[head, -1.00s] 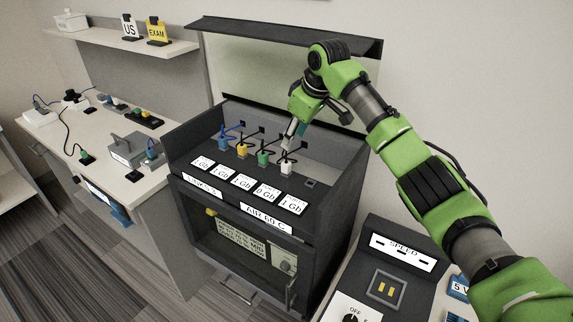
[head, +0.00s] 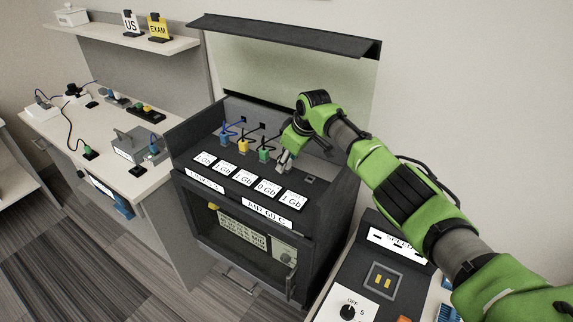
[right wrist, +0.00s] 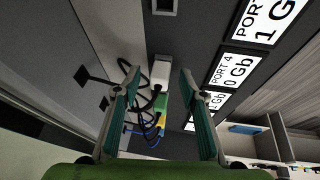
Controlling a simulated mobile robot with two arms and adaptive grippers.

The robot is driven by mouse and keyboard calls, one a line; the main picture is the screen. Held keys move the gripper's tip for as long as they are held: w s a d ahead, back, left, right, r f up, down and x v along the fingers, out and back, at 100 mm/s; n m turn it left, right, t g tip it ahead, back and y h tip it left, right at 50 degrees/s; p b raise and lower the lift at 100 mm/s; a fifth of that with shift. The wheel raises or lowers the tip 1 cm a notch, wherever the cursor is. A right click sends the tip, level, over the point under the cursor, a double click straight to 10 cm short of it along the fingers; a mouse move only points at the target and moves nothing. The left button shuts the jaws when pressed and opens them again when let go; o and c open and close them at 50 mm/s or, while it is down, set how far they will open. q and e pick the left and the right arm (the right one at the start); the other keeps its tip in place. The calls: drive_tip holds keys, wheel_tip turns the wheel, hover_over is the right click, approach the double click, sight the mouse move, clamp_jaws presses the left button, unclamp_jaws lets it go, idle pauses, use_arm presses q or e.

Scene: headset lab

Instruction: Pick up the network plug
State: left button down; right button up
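In the head view my gripper hides the white plug. My right gripper (head: 285,164) is low over the right end of the row. In the right wrist view its fingers (right wrist: 155,92) are apart, with the white plug in line with the gap; contact is not visible. My left gripper is not in view.
White port labels (head: 243,175) lie in front of the plugs. An empty socket (head: 310,179) is to the right. A raised lid (head: 290,35) overhangs the cabinet. A SPEED control box (head: 384,277) stands at front right, and a bench (head: 75,130) with devices at left.

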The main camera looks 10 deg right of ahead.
drive_tip(key=shift+a, duration=0.1)
drive_tip(key=c, duration=0.9)
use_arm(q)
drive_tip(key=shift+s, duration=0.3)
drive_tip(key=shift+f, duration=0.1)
